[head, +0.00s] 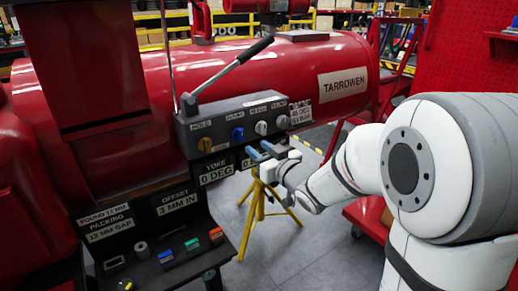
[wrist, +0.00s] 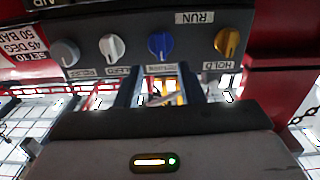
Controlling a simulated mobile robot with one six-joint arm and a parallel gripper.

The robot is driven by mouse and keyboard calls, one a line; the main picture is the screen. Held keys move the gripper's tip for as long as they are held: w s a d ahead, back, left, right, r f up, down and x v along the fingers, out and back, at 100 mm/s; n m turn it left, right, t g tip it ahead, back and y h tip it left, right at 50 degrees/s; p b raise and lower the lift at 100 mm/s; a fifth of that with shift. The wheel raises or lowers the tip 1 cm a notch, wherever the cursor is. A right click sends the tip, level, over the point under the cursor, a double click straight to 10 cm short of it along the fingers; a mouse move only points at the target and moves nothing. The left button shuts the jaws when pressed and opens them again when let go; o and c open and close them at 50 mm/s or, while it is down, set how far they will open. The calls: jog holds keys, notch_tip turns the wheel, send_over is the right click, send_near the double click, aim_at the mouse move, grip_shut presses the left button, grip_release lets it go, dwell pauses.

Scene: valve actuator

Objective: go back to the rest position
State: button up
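My gripper (head: 260,151) is in front of and just below the grey control panel (head: 222,132) in the head view. Its two blue fingers stand apart with nothing between them, and this also shows in the wrist view (wrist: 158,88). The panel carries a yellow knob (head: 205,144), a blue knob (head: 238,133), a white knob (head: 261,128) and a grey knob (head: 283,121). In the upside-down wrist view, the blue knob (wrist: 160,45) is nearly in line with the gap between the fingers. No contact with a knob shows.
A black-handled lever (head: 240,58) rises above the panel by the red TARROWEN cylinder (head: 345,85). Below left is a black bench (head: 170,245) with small coloured blocks (head: 192,245). A yellow stand (head: 256,210) is behind my gripper. Grey floor (head: 300,255) lies open below my arm.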

jog(key=s+d+r+m+g+h+p, duration=0.2)
jog(key=s+d+h+p, duration=0.15)
jog(key=d+h, duration=0.2)
jog(key=s+d+r+m+g+h+p, duration=0.2)
jog(key=s+d+r+m+h+p, duration=0.15)
jog(key=d+p, duration=0.2)
jog(key=s+d+r+m+g+p, duration=0.1)
jog(key=s+d+g+p, duration=0.1)
jog(key=s, duration=0.8)
jog(key=s+d+r+g+h+p, duration=0.1)
jog(key=s+g+p, duration=0.4)
jog(key=s, duration=0.6)
jog(key=shift+s+d+m+g, duration=0.25)
jog(key=shift+d+m+g, duration=0.1)
jog(key=shift+g, duration=0.35)
jog(key=shift+o, duration=0.2)
jog(key=shift+w, duration=0.15)
